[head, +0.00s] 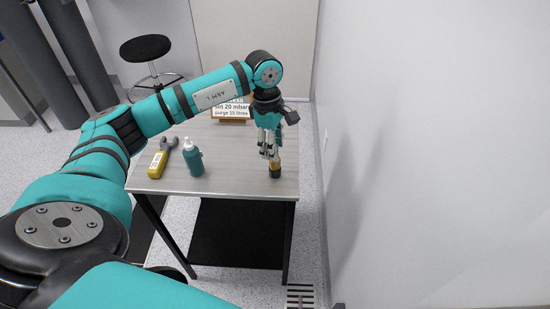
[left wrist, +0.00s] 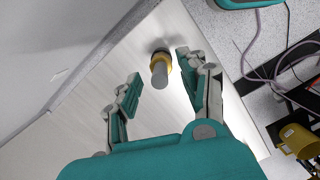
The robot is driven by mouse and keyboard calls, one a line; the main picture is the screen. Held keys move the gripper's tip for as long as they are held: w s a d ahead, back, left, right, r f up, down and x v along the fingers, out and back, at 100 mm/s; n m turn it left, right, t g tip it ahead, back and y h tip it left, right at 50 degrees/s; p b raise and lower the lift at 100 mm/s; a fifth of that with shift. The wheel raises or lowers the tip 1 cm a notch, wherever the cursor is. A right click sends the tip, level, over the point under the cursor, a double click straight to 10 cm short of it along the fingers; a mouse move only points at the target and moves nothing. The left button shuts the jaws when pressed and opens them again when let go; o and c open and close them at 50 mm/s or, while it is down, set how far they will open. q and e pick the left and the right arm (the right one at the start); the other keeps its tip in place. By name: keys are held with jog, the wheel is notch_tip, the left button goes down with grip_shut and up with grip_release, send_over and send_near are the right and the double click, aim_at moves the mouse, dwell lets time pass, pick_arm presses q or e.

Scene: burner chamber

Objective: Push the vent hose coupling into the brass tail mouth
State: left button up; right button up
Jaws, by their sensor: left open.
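A small upright part with a grey stem, a yellow collar and a dark base, which looks like the hose coupling (head: 275,170), stands near the front right corner of the table. It also shows in the left wrist view (left wrist: 160,70). My left gripper (head: 268,152) points down at it. In the left wrist view my left gripper (left wrist: 156,76) is open, with the coupling between and just beyond its fingertips. A hollow brass-yellow part (left wrist: 297,141) shows at the right edge of the left wrist view; I cannot tell whether it is the tail mouth. My right gripper is not in view.
The table (head: 235,184) holds a teal squeeze bottle (head: 194,160), a yellow-handled wrench (head: 158,164) and a sign (head: 231,112). A white wall (head: 420,150) stands close to its right side.

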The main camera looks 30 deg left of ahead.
pick_arm(q)
jog(key=shift+f, duration=0.8)
jog(key=shift+d, duration=0.1)
jog(key=shift+c, duration=0.4)
grip_shut()
jog(key=shift+r, duration=0.15)
jog(key=shift+r, duration=0.25)
jog(key=r, duration=0.1)
jog(key=r+b, duration=0.1)
jog(key=shift+s+r, duration=0.3)
jog(key=shift+s, duration=0.05)
jog(key=s+d+r+b, duration=0.1)
jog(key=s+d, duration=0.1)
jog(key=s, duration=0.5)
jog(key=s+d+b, duration=0.2)
jog(key=s, duration=0.5)
jog(key=shift+s+d+r+b, duration=0.25)
jog(key=shift+s+r+b, duration=0.05)
jog(key=shift+r, duration=0.05)
